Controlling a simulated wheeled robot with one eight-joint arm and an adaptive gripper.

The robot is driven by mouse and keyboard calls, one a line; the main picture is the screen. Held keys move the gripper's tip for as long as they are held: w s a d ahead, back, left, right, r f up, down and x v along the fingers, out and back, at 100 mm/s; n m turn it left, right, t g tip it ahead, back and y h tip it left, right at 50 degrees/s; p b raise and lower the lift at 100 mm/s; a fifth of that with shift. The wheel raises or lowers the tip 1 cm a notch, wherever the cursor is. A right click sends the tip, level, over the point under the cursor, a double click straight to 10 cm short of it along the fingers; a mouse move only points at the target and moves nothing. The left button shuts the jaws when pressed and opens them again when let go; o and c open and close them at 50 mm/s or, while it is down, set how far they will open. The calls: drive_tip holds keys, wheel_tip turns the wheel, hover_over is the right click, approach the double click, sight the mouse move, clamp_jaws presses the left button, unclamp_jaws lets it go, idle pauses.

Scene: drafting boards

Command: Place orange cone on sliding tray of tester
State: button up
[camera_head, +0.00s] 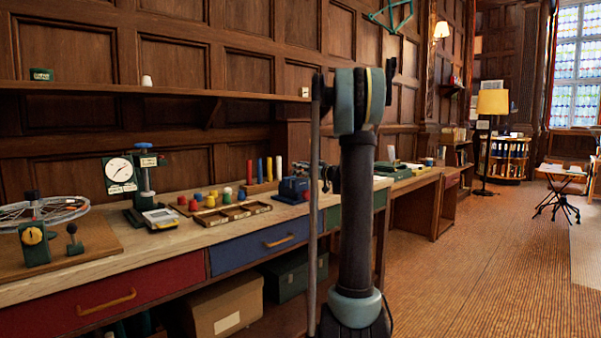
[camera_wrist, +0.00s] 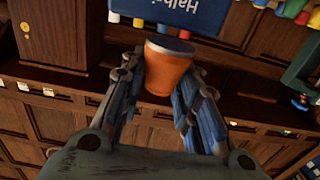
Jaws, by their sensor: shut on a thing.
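An orange cone (camera_wrist: 168,72) with a grey flat end sits between the two blue-padded fingers of my gripper (camera_wrist: 161,82) in the wrist view. The fingers are shut on its sides. The head view shows my arm upright in the middle, but not the gripper or cone clearly. A tester with a white round dial (camera_head: 119,170) and a green column stands on the bench at left. A light grey tray-like plate (camera_head: 161,217) lies at its base, with no cone on it. I cannot tell how far the tray is slid out.
The wooden bench (camera_head: 185,238) also holds a spoked wheel stand (camera_head: 37,212), coloured knobs, a wooden compartment tray (camera_head: 232,213), several coloured pegs and a blue device (camera_head: 292,188). A shelf (camera_head: 100,88) runs above. A blue lettered panel (camera_wrist: 190,14) is beyond the cone.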

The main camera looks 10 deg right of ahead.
drive_tip(key=shift+f, duration=0.55)
drive_tip(key=o, duration=1.1)
drive_tip(key=shift+c, duration=0.2)
